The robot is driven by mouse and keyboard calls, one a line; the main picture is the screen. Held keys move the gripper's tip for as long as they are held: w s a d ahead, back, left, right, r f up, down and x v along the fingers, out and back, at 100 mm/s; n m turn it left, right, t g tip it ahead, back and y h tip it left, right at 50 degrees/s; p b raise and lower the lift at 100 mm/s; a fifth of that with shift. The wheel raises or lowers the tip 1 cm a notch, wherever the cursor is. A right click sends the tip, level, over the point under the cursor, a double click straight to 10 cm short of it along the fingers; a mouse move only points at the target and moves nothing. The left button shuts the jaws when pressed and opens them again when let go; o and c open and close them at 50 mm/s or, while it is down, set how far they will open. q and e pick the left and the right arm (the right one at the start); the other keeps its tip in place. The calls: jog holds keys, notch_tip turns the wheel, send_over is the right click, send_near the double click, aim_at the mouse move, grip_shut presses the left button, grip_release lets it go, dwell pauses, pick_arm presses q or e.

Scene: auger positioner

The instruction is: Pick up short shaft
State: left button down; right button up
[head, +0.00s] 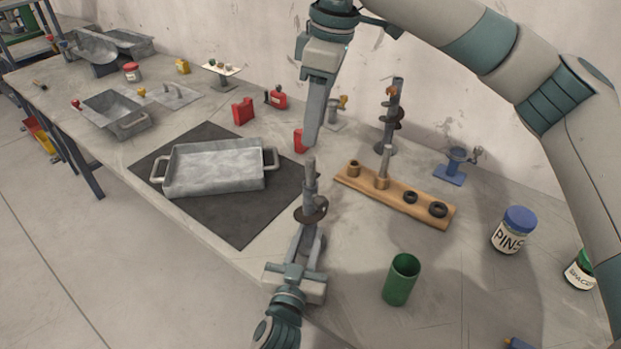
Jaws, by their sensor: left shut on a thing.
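My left gripper (311,228) points up from the bottom of the head view. It is shut on a grey stepped shaft (310,180) with a dark brown disc around its lower part, held upright. I cannot tell whether this is the short shaft. My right gripper (311,143) points down just above the held shaft's top end. It is seen edge-on, so its jaw opening does not show.
A grey metal tray (214,178) lies on a black mat (238,225) to the left. A dark auger stand (394,105) rises behind the rack. A green cup (401,279) and a PINS jar (513,231) stand to the right. The table's front edge is near my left gripper.

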aim_at(312, 158)
jog(key=shift+w+a+f, duration=0.1)
jog(key=shift+a+f, duration=0.1)
jog(key=shift+f, duration=1.35)
jog(key=shift+w+a+f, duration=0.1)
jog(key=shift+a+f, duration=0.1)
jog(key=shift+f, duration=1.35)
jog(key=shift+f, duration=0.1)
notch_tip(312, 158, down, 4)
jog(key=shift+d+r, duration=0.15)
jog(key=shift+f, duration=0.65)
grip_shut()
